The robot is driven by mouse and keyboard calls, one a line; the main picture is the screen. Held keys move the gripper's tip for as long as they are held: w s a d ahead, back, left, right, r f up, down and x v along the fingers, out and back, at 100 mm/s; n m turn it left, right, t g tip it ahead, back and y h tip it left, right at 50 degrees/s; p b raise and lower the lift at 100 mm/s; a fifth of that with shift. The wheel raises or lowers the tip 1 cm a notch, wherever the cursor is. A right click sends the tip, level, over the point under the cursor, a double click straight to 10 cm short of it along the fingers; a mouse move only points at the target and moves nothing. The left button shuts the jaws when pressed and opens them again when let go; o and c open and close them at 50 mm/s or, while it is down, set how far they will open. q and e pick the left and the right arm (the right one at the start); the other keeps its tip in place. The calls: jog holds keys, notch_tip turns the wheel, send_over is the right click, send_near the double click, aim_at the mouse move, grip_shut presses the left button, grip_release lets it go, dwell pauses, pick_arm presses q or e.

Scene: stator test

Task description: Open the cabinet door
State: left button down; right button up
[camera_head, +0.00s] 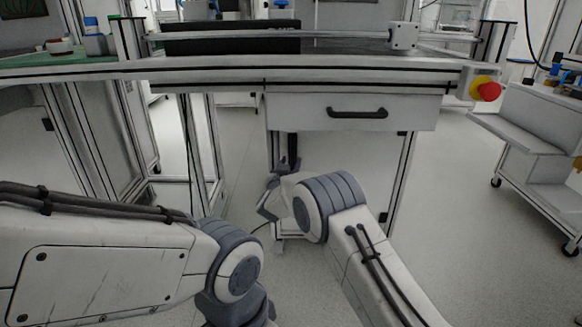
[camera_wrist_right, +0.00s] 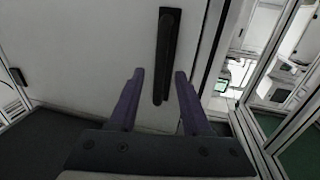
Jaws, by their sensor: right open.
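The white cabinet door (camera_head: 350,152) is below a drawer under the workbench and looks closed. Its vertical black handle (camera_head: 292,150) is on the door's left side, partly hidden by my right arm. In the right wrist view the door (camera_wrist_right: 85,55) fills the left and middle, with the handle (camera_wrist_right: 167,55) upright. My right gripper (camera_wrist_right: 159,76) is open, its two purple fingers pointing at the door. The handle's lower part shows between the fingers; I cannot tell how deep it lies between them. My left arm shows at the left, but its gripper is out of view.
The drawer (camera_head: 400,112) above the door has a horizontal black handle (camera_head: 357,113). A red emergency stop button (camera_head: 488,91) is at the workbench's right corner. A white wheeled cart (camera_head: 535,130) stands at the right. The floor between them is clear.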

jog(key=shift+w+d, duration=0.2)
jog(key=shift+w, duration=0.8)
grip_shut()
dwell(0.8)
